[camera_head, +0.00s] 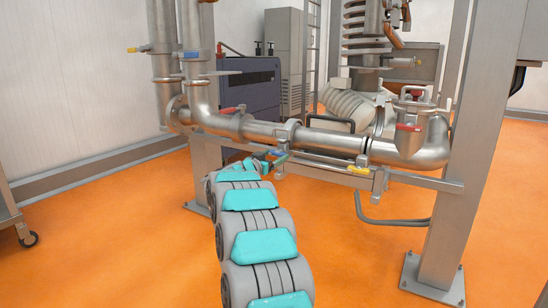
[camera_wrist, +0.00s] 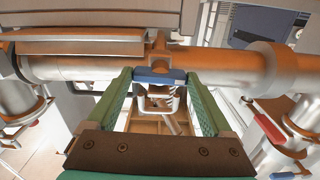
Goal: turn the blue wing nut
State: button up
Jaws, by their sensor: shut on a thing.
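The blue wing nut (camera_wrist: 160,77) is a short blue bar on a metal clamp around the horizontal steel pipe, centred in the wrist view. My gripper (camera_wrist: 159,76) has two green fingers, one at each end of the blue bar, and is shut on it. The bar lies roughly level across the gap between the fingertips. In the head view my gripper (camera_head: 276,158) is at the far end of my arm, just below the horizontal pipe (camera_head: 335,142). The wing nut is too small and too covered there to make out clearly.
Red-handled valves sit along the pipework, one at the right (camera_head: 408,127) and one at the left (camera_head: 233,109). A thin metal rail (camera_head: 325,165) runs just below the pipe. A steel post (camera_head: 477,160) stands at the right.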

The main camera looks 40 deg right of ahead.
jog(key=m, duration=0.3)
jog(key=shift+a+m, duration=0.1)
jog(key=shift+m, duration=0.2)
jog(key=m, duration=0.2)
jog(key=shift+m, duration=0.4)
jog(key=m+b, duration=0.1)
jog(key=m, duration=0.2)
jog(key=shift+m+b, duration=0.4)
jog(key=m+b, duration=0.5)
jog(key=m, duration=0.9)
jog(key=shift+m, duration=0.4)
jog(key=shift+f+m, duration=0.1)
jog(key=shift+m, duration=1)
